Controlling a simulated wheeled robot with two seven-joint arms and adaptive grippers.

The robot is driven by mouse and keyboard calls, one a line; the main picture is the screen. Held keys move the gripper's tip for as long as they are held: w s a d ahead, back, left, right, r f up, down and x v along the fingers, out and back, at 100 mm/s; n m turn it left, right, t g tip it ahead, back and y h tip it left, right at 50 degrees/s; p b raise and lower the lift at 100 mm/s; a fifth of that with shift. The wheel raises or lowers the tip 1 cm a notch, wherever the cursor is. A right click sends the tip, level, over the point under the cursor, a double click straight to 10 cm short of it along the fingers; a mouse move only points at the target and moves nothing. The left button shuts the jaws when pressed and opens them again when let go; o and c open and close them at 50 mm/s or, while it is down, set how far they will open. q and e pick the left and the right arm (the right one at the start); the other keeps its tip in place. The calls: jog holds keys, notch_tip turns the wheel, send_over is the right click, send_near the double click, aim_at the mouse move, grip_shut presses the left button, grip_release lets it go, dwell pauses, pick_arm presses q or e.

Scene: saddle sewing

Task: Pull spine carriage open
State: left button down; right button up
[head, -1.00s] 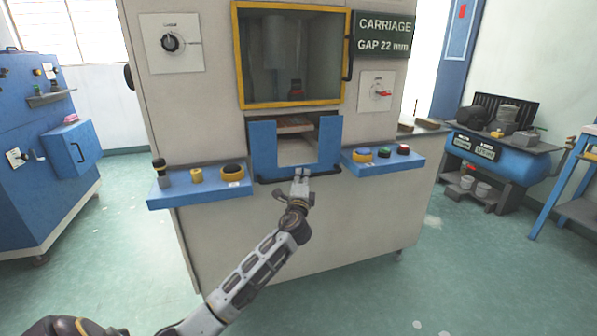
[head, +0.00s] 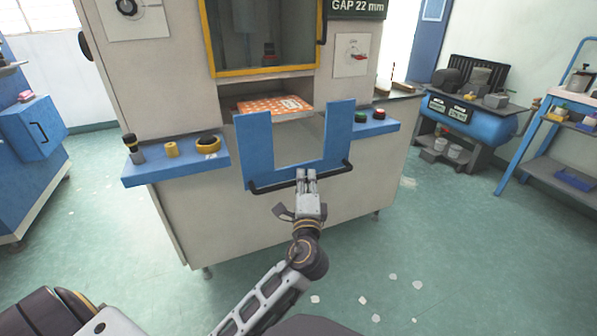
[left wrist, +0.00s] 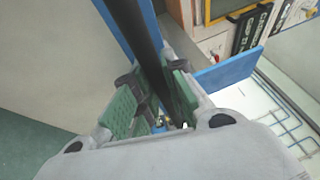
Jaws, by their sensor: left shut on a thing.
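The spine carriage is a blue U-shaped front panel (head: 258,150) with a black bar handle (head: 272,186) along its lower edge. It stands out in front of the beige machine, and an orange patterned piece (head: 275,106) shows behind it in the opening. My left gripper (head: 306,176) is shut on the handle near its middle. In the left wrist view the black bar (left wrist: 150,55) runs between the green-padded fingers (left wrist: 160,103). My right gripper is not in view.
Blue side shelves flank the carriage; the left shelf (head: 178,170) holds a yellow ring and knobs, and the right one (head: 366,130) carries red and green buttons. A blue compressor bench (head: 465,122) stands at right. The green floor in front is clear apart from pale scraps.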

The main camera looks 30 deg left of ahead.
pick_arm(q)
jog(key=shift+s+d+f, duration=0.1)
jog(key=shift+s+d, duration=0.3)
jog(key=shift+d, duration=0.1)
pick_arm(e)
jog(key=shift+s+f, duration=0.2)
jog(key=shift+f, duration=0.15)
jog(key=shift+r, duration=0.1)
pick_arm(q)
jog(key=c, duration=1.5)
grip_release()
jog(key=shift+o, duration=0.2)
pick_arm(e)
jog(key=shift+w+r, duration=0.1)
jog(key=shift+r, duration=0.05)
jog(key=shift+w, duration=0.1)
